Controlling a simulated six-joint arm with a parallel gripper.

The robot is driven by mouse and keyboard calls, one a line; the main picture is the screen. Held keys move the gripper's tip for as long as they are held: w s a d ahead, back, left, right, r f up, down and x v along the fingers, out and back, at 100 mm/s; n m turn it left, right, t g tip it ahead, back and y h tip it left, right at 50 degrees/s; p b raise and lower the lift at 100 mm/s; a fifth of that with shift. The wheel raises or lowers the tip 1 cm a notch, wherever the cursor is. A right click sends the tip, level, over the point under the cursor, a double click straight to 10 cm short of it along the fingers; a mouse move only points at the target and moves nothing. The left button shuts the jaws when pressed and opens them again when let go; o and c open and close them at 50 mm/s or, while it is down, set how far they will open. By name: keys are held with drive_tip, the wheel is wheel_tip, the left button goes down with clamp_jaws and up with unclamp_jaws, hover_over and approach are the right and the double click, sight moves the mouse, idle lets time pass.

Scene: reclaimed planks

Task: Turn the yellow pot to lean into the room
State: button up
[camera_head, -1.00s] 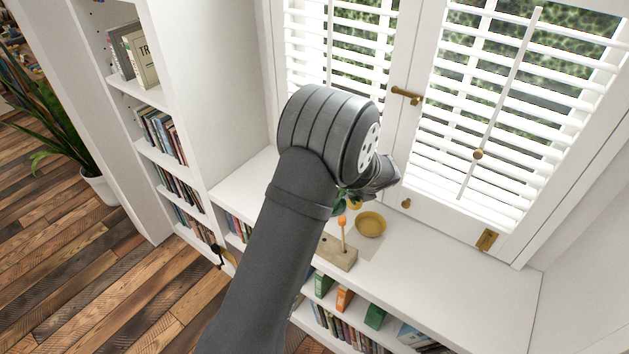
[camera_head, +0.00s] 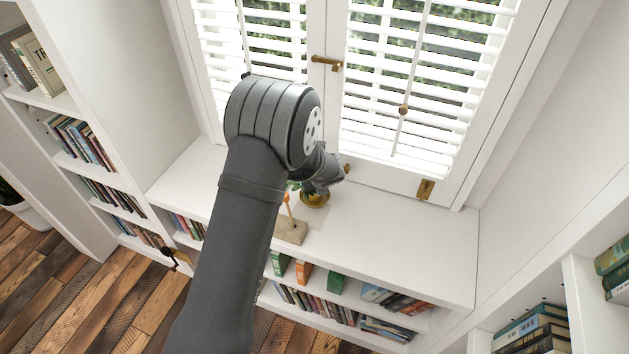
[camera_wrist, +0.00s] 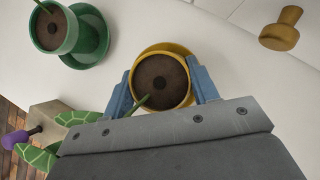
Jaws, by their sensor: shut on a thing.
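The yellow pot (camera_wrist: 160,82), full of dark soil, sits between the two blue fingers of my gripper (camera_wrist: 163,70) in the wrist view. The fingers are shut on its sides. A green stem (camera_wrist: 146,100) leans from the soil towards the lower left, the picture's near side; patterned green leaves (camera_wrist: 62,140) show there. A yellow saucer (camera_wrist: 165,47) shows around the pot's far side; I cannot tell whether the pot touches it.
A green pot (camera_wrist: 52,30) on a green saucer stands to the left in the wrist view. A wooden block (camera_head: 291,231) with an orange-topped peg lies near the saucer. A shuttered window (camera_head: 415,90) with brass handles is behind. The shelf top (camera_head: 400,228) is clear to the right.

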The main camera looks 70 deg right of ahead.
drive_tip(key=o, duration=1.4)
drive_tip(key=shift+c, duration=0.2)
drive_tip(key=v, duration=1.7)
drive_tip(key=shift+r, duration=0.15)
drive_tip(key=x, duration=1.7)
drive_tip(key=shift+f, duration=0.2)
